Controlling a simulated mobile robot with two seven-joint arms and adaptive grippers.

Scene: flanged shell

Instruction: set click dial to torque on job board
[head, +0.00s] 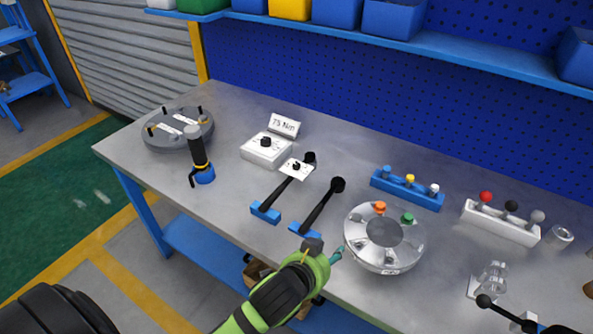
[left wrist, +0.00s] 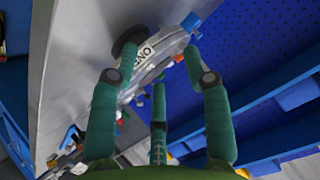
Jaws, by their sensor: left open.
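The job board is a small white sign (head: 285,126) reading what looks like 75 Nm, standing at the back of the bench. In front of it is a white box (head: 258,155) with a black knob and marks on top. A black wrench (head: 280,194) with a blue block carries a white plate (head: 297,169) with a small black knob. I cannot tell which knob is the click dial. My left gripper (head: 332,253) is at the front edge, just left of the silver shell, apart from both knobs. In the left wrist view its teal fingers (left wrist: 158,65) are spread and empty.
The silver flanged shell (head: 372,255) has orange and green caps. A second black wrench (head: 320,207) lies left of it. A grey disc (head: 178,140) is far left.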

